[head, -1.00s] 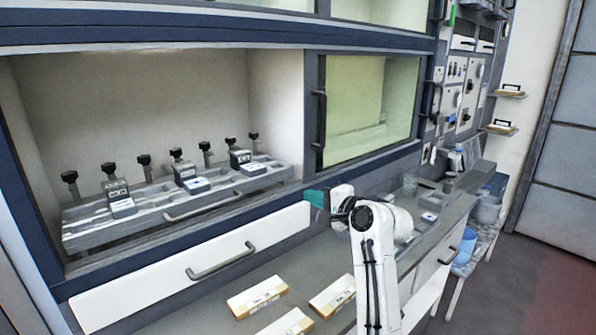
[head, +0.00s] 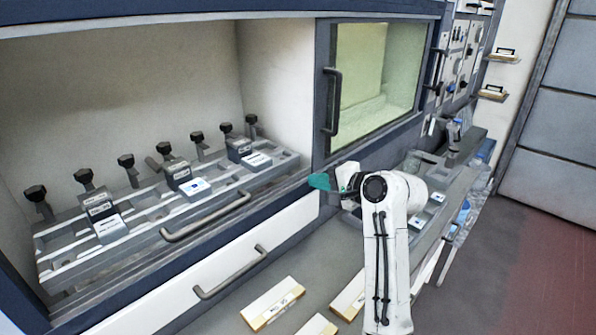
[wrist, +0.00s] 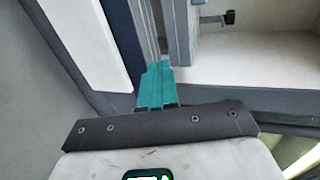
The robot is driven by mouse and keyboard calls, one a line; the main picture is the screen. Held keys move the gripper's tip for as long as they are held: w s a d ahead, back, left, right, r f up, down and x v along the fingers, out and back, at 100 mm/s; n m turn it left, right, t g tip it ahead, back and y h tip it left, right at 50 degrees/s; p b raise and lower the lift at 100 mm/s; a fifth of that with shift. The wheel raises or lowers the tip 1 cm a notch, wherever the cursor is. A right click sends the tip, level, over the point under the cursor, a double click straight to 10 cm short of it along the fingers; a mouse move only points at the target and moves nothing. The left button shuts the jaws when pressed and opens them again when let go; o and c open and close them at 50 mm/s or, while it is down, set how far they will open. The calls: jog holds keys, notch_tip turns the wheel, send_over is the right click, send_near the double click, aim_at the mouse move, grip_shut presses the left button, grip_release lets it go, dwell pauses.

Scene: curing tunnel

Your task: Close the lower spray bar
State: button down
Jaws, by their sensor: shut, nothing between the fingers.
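A long grey rack (head: 75,240) with several black knobs lies in the open bay at left, with a bar handle (head: 205,217) along its front; I take it for the lower spray bar. Part of it seems to show in the wrist view (wrist: 181,30), with a black knob (wrist: 229,17). My gripper (head: 319,181) has teal fingers, closed together and empty. It is by the right end of the rack, near the bay's front edge. The teal fingers (wrist: 156,84) point towards the rack's end in the wrist view; I cannot tell whether they touch.
A white drawer front (head: 150,303) with a handle (head: 230,272) is below the bay. A sliding window (head: 372,80) covers the right side. Wooden-edged blocks (head: 272,303) lie on the grey counter in front. Open floor (head: 500,250) is at right.

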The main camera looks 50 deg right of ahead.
aim_at(288, 167)
jog(key=x, duration=0.2)
jog(key=p+x, duration=0.1)
jog(key=x, duration=0.1)
jog(key=r+x, duration=0.1)
jog(key=x, duration=0.1)
jog(key=shift+w+a, duration=0.1)
jog(key=shift+w, duration=0.45)
jog(key=shift+w, duration=0.1)
jog(key=w, duration=0.4)
jog(key=shift+w, duration=0.1)
jog(key=shift+a+r, duration=0.1)
jog(key=shift+r, duration=0.05)
